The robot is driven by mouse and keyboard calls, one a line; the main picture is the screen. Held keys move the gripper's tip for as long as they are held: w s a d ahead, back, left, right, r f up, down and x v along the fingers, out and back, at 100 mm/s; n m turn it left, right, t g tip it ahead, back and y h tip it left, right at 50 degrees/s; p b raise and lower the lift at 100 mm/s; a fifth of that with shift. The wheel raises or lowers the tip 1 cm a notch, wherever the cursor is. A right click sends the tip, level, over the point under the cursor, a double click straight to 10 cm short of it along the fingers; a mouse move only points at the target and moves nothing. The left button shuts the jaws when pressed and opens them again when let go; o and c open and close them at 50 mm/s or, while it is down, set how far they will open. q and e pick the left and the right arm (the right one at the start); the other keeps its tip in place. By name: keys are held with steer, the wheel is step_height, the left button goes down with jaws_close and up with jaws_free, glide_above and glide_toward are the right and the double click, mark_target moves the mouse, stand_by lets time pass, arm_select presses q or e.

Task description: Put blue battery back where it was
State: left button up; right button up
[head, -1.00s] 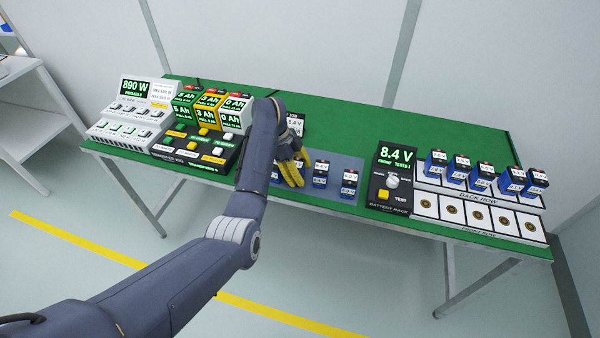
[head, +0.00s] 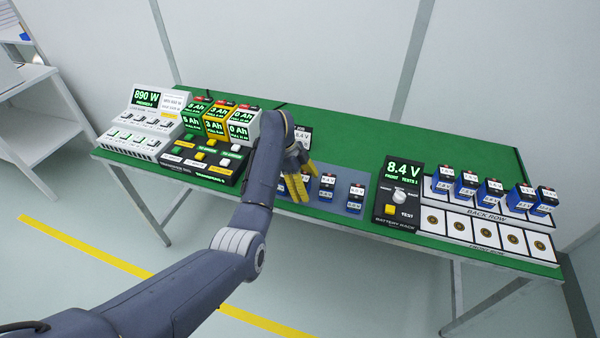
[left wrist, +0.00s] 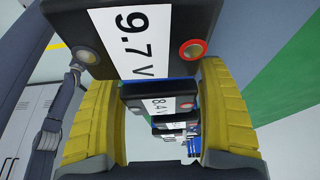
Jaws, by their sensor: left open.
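Blue batteries with black tops and white voltage labels stand on the grey mat (head: 340,207); two show clearly in the head view, a nearer-to-centre one (head: 327,187) and one to its right (head: 355,198). My left gripper (head: 298,190) is over the mat's left part, its yellow fingers pointing down and partly hiding batteries there. In the left wrist view, the open fingers (left wrist: 160,100) have a battery labelled 9.7 V (left wrist: 100,35) close ahead. A battery labelled 8.4 V (left wrist: 140,103) and others line up beyond it. I cannot tell whether the fingers touch any. My right gripper is out of view.
The battery rack tester (head: 399,200) reads 8.4 V. Right of it, the back row (head: 480,212) holds several blue batteries; the front row (head: 486,234) shows bare round contacts. Chargers (head: 215,120) and a 890 W unit (head: 143,125) stand left.

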arm_select(q)
steer(key=v, duration=1.1)
steer(key=shift+r, duration=0.4)
steer(key=shift+a, duration=0.1)
